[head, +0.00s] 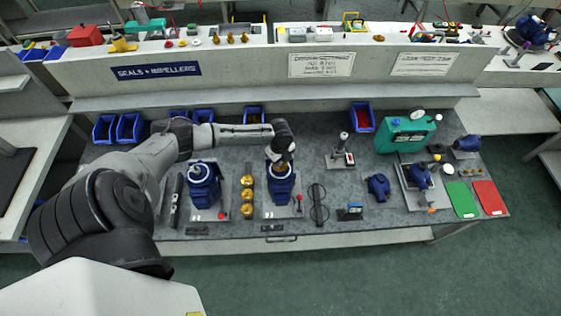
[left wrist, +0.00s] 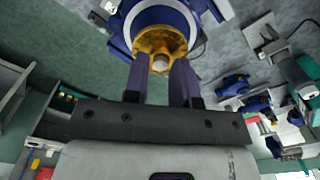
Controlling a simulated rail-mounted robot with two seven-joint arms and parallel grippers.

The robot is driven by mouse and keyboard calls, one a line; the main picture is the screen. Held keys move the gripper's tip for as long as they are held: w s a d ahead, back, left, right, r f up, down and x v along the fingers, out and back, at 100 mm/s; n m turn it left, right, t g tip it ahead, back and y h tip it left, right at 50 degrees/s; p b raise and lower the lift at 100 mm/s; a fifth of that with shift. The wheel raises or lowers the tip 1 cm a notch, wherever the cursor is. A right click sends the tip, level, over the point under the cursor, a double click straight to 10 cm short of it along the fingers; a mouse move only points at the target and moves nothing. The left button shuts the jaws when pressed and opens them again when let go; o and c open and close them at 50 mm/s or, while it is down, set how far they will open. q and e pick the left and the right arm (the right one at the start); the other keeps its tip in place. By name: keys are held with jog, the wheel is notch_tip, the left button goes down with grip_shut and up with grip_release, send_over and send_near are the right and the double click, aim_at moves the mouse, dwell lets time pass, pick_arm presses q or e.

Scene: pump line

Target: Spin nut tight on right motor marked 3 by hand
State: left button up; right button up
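The right motor (head: 281,190) is a blue upright housing on a grey plate on the bench; I cannot read its number. A brass part (left wrist: 160,40) sits on its end, and a small pale nut (left wrist: 160,63) is at the brass part's centre. My left gripper (head: 282,158) is right over this motor and hides most of its top. My right gripper is in neither view.
A similar blue motor (head: 204,186) stands to the left. Several brass parts (head: 247,196) lie in a row between the motors. A black tool (head: 318,204) lies to the right. A green pump unit (head: 404,133) stands farther right, near green (head: 462,199) and red (head: 489,197) mats.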

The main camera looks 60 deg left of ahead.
pick_arm(q)
grip_shut()
jog(key=m+b, duration=0.1)
jog(key=m, duration=0.3)
jog(key=shift+f, duration=0.1)
jog(key=m+b, duration=0.1)
jog(key=m, duration=0.2)
jog(key=m+b, duration=0.1)
jog(key=m, duration=0.2)
jog(key=shift+m, duration=0.3)
jog(key=shift+m+b, duration=0.45)
jog(key=shift+m, duration=1.25)
